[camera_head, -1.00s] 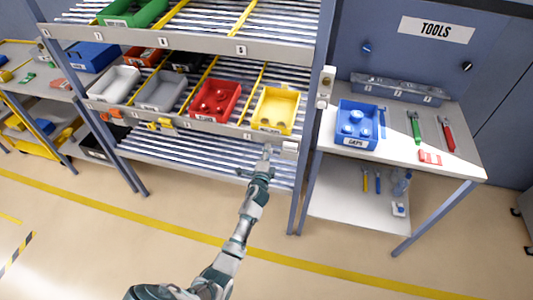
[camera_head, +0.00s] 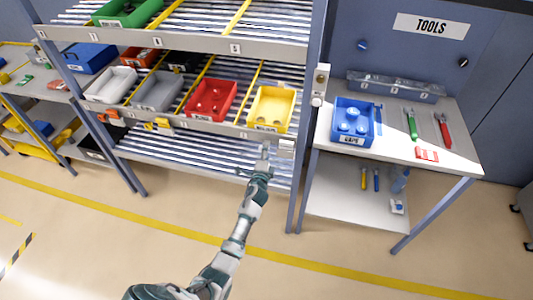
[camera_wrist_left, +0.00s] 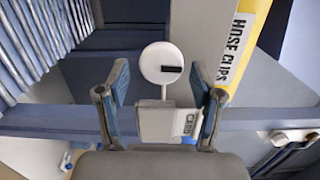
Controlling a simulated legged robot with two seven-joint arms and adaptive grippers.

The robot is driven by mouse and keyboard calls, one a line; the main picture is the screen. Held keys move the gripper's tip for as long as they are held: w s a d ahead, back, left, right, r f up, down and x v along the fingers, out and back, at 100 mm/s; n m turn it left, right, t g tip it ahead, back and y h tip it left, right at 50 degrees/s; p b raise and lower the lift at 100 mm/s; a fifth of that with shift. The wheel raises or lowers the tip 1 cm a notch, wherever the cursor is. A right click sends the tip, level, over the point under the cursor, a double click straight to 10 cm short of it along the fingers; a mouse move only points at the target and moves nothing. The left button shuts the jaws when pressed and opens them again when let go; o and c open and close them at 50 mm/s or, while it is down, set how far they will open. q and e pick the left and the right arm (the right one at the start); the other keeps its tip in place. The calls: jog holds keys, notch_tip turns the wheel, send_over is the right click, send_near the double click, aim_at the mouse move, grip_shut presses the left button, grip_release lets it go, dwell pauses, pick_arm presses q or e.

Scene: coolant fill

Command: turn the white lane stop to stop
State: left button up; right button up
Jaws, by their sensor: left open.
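The white lane stop (camera_head: 286,146) sits at the right end of the middle shelf's front rail, below the yellow bin. In the left wrist view it shows as a white round disc (camera_wrist_left: 163,63) with a black mark, on a thin stem from a pale block. My left gripper (camera_head: 265,152) is just left of the block at the rail. In the wrist view its two open fingers (camera_wrist_left: 160,88) stand on either side of the stem, with gaps visible on both sides. I cannot tell the depth between fingertips and disc. My right gripper is not in view.
The yellow hose clips bin (camera_head: 271,108) and red bin (camera_head: 211,100) stand above the rail. A blue-grey post (camera_head: 305,150) is close on the right. Beyond it a table (camera_head: 440,165) holds a blue caps bin (camera_head: 352,121) and tools. The floor in front is clear.

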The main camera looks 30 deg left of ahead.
pick_arm(q)
jog(key=v, duration=1.2)
jog(key=shift+a+f, duration=0.1)
jog(key=shift+f, duration=0.05)
